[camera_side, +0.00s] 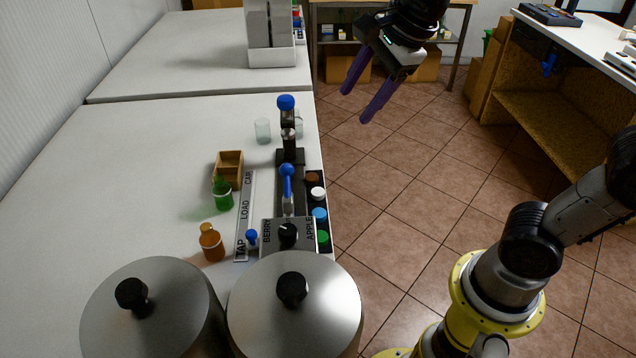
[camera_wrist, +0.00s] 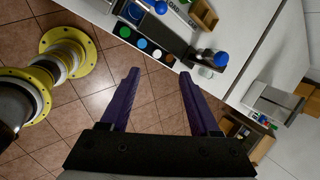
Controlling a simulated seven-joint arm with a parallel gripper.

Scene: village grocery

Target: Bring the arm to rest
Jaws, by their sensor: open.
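My gripper (camera_side: 365,98) has two purple fingers and hangs over the tiled floor, to the right of the white counter in the side view. In the wrist view the fingers of my gripper (camera_wrist: 158,88) stand wide apart with only floor between them. It is open, empty and touches nothing.
The white counter (camera_side: 150,160) carries a tap and lever station (camera_side: 288,235), two steel pots with lids (camera_side: 295,310), a green bottle (camera_side: 222,195), an amber bottle (camera_side: 211,243), a wooden box (camera_side: 229,165) and clear glasses (camera_side: 263,131). A second counter (camera_side: 560,35) stands at right.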

